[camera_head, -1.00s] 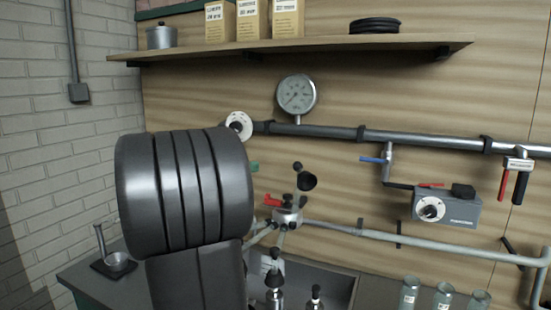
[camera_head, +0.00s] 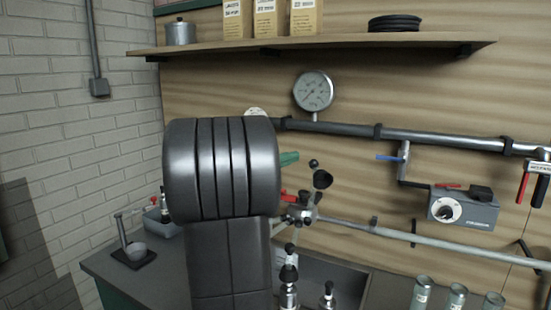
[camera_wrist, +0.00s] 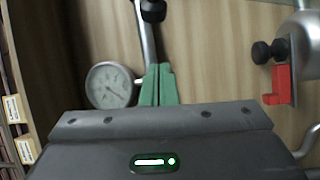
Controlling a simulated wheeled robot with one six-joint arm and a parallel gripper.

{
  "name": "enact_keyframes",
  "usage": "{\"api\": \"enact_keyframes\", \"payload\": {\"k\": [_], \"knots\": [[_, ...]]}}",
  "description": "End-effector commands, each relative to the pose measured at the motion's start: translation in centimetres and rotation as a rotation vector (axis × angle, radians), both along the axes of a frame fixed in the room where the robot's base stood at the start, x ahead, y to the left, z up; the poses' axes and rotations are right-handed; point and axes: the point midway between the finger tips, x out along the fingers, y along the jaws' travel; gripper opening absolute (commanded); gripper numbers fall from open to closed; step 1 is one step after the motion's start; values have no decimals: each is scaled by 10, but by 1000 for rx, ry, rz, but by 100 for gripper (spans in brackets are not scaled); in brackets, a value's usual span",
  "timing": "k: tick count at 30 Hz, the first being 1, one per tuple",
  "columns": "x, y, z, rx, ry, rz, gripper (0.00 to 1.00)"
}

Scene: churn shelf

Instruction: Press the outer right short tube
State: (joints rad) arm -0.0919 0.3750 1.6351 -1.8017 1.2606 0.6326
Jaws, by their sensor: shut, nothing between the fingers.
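Three short, pale grey upright tubes stand at the lower right of the head view, partly cut off by the bottom edge. The outer right tube (camera_head: 493,303) is the rightmost and shows only its upper part. The middle tube (camera_head: 456,297) and the left tube (camera_head: 421,292) stand beside it. My gripper is shut and empty; its green fingers (camera_wrist: 158,85) touch each other in the wrist view. In the head view a green fingertip (camera_head: 289,158) shows just right of my dark arm, well up and left of the tubes. The wrist view does not show the tubes.
A pressure gauge (camera_head: 313,91) and a pipe (camera_head: 350,130) run along the wooden wall, under a shelf (camera_head: 340,42). A valve cluster with dark knobs (camera_head: 322,179) stands right of my arm. A grey box with a dial (camera_head: 463,211) hangs above the tubes.

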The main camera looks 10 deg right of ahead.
Motion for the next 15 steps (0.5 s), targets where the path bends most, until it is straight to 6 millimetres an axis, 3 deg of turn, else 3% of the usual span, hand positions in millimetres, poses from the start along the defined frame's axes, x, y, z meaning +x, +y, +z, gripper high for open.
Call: {"api": "enact_keyframes", "payload": {"k": [4,9,15], "knots": [[11,-27,4,0,3,-4,0],[-14,-27,0,-1,1,1,0],[-26,-28,-4,0,1,0,0]]}}
